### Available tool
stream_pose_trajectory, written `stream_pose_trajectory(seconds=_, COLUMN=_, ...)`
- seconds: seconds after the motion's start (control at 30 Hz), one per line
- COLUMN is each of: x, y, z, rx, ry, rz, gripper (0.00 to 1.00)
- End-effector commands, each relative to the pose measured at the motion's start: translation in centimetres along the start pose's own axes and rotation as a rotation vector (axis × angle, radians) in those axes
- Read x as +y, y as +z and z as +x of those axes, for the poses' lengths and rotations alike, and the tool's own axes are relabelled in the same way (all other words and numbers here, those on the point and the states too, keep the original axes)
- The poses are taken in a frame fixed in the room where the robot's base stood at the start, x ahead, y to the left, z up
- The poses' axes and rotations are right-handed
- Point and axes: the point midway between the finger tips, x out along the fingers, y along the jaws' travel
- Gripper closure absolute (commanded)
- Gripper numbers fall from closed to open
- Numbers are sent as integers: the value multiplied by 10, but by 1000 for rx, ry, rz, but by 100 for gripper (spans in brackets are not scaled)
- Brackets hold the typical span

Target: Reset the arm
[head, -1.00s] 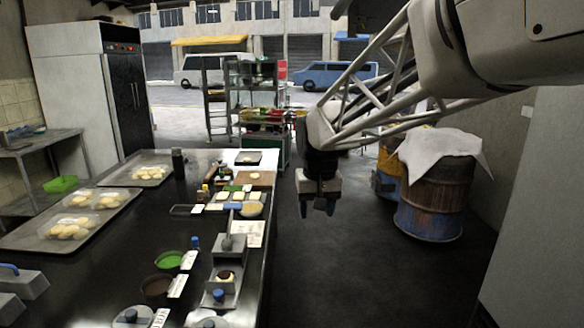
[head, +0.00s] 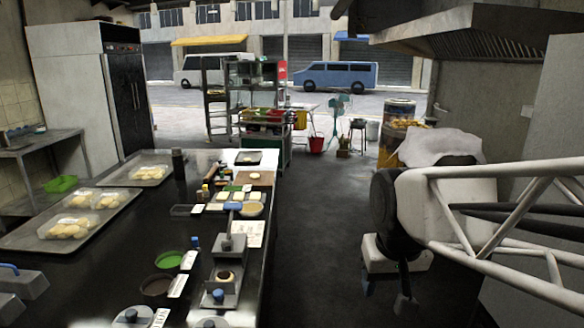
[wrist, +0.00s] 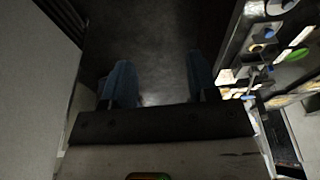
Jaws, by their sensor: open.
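My gripper (head: 386,288) is at the lower right of the head view, over the dark floor to the right of the long black worktable (head: 110,253). In the wrist view my gripper (wrist: 160,82) shows two blue fingers spread well apart. Nothing is between them but dark floor. The gripper is open, empty and apart from the table.
Trays of dough (head: 122,180) and small bowls stand on the table. A barrel under a white cloth (head: 440,146) is behind my arm, largely hidden by it. A grey wall panel (head: 545,110) is close at the right. The middle aisle floor (head: 315,215) is clear.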

Motion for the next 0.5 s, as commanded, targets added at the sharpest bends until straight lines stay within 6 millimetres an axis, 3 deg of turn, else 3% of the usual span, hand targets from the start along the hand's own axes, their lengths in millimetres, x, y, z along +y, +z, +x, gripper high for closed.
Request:
stream_pose_trajectory(seconds=0.3, x=17, y=69, z=12, rx=20, ry=10, rz=29, gripper=46)
stream_pose_trajectory(seconds=0.5, x=22, y=93, z=18, rx=28, ry=14, rz=41, gripper=46)
